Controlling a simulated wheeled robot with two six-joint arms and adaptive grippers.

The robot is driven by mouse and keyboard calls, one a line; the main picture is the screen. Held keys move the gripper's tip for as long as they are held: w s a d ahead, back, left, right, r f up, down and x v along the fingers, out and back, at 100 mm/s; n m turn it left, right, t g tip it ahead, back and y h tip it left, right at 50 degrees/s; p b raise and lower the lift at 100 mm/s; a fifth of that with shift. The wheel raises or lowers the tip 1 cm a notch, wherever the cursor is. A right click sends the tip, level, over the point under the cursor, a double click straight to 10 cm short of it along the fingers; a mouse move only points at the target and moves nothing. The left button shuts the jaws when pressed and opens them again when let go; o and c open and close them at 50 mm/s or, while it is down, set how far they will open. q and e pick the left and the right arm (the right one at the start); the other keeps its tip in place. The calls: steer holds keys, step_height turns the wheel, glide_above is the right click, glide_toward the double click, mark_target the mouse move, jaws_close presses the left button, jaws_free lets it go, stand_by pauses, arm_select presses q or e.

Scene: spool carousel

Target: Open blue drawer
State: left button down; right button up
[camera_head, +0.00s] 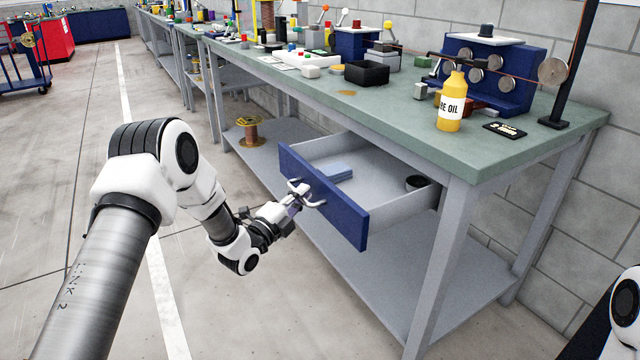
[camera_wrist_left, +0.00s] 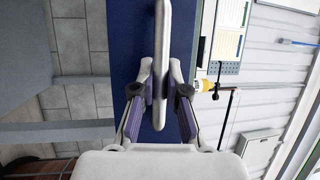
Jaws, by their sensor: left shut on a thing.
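The blue drawer (camera_head: 345,213) hangs under the green workbench and stands pulled out, with its inside showing. Its blue front also shows in the left wrist view (camera_wrist_left: 120,55). A pale bar handle (camera_head: 318,204) is on the drawer front; in the left wrist view the handle (camera_wrist_left: 161,40) runs between my fingers. My left gripper (camera_head: 296,196) is shut on this handle, as the left wrist view (camera_wrist_left: 160,95) shows. My right gripper is not in view.
The workbench top (camera_head: 400,120) carries a yellow oil bottle (camera_head: 452,103), a black bin (camera_head: 366,74) and a blue device with metal rollers (camera_head: 510,72). A lower shelf (camera_head: 370,270) holds a spool (camera_head: 250,134).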

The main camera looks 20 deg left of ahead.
arm_select(q)
steer(key=shift+s+a, duration=0.65)
steer(key=shift+s, duration=0.15)
steer(key=c, duration=1.2)
jaws_free()
steer(key=v, duration=1.2)
